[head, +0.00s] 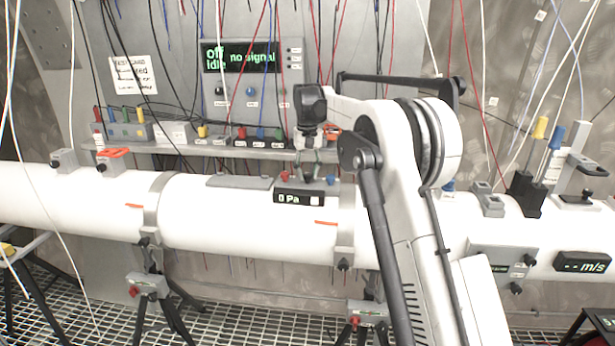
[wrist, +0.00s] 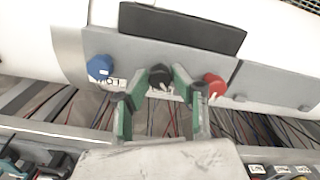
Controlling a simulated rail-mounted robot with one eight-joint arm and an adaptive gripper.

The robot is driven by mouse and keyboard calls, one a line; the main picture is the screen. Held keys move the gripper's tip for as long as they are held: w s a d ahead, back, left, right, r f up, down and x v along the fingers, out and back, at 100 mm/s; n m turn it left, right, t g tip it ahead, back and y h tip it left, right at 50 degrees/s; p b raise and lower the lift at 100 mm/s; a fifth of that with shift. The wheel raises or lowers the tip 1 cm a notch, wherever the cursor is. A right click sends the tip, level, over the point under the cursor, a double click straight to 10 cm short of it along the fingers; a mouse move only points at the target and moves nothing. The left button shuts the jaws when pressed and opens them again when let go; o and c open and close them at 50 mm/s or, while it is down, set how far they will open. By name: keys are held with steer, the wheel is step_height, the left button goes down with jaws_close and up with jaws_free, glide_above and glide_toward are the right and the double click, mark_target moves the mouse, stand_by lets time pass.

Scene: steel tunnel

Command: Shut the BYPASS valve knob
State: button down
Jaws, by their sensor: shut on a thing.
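A grey box with a display reading "0 Pa" (head: 299,198) sits on the white pipe. It carries a red knob (head: 285,176) and a blue knob (head: 331,179). In the wrist view the blue knob (wrist: 99,68) is at left, the red knob (wrist: 214,84) at right and a black knob (wrist: 159,73) between them. The knob labels are too small to read, so I cannot tell which is BYPASS. My gripper (head: 307,177) points down at the box. In the wrist view its fingers (wrist: 160,86) close around the black knob, with the coloured knobs outside them.
The white pipe (head: 245,225) runs across the scene. A shelf (head: 215,149) behind it holds coloured connectors below a panel (head: 252,56) reading "Off Idle no signal". Thin cables hang around the arm. A black block (head: 525,192) with plugs stands on the pipe at right.

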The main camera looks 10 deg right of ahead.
mark_target(308, 174)
steer(key=m+b, duration=0.1)
steer(key=m, duration=0.2)
steer(key=shift+m, duration=2)
steer(key=c, duration=1.5)
jaws_free()
steer(key=shift+o, duration=0.2)
steer(key=shift+r, duration=0.15)
step_height(308, 174, up, 12)
steer(key=shift+b, duration=0.3)
